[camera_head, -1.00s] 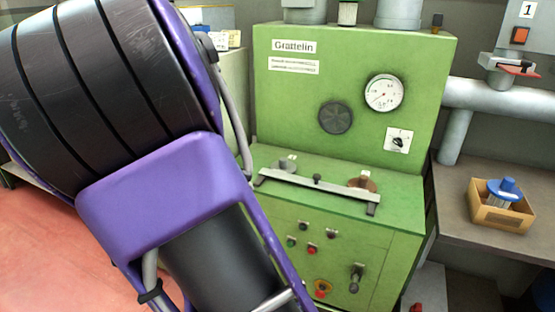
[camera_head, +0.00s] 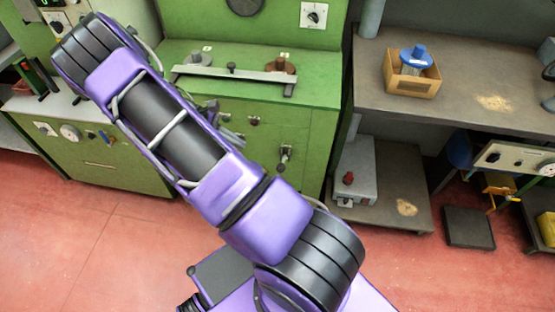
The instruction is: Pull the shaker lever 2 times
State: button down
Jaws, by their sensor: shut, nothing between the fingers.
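The green cabinet machine (camera_head: 310,120) stands at the upper middle of the head view. A dark, upright lever-like handle (camera_head: 286,157) is on its front panel, right of my arm. I cannot tell whether this is the shaker lever. A long metal bar (camera_head: 245,76) with a small black knob lies across the machine's top ledge. My purple and black arm crosses the view from lower right to upper left and covers part of the front panel. A few dark parts show behind the arm's middle, too covered to make out. My gripper's fingers are not visible.
Another green machine (camera_head: 105,160) with dials stands at the left. At right, a grey bench (camera_head: 470,85) holds a cardboard box (camera_head: 410,83) with a blue-topped item. A grey box with a red knob (camera_head: 355,172) sits on the shelf below. The red floor (camera_head: 110,235) in front is open.

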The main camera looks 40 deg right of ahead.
aim_at(278, 166)
dwell(0.3)
jog(key=x, duration=1.4)
jog(key=shift+s+a, duration=0.1)
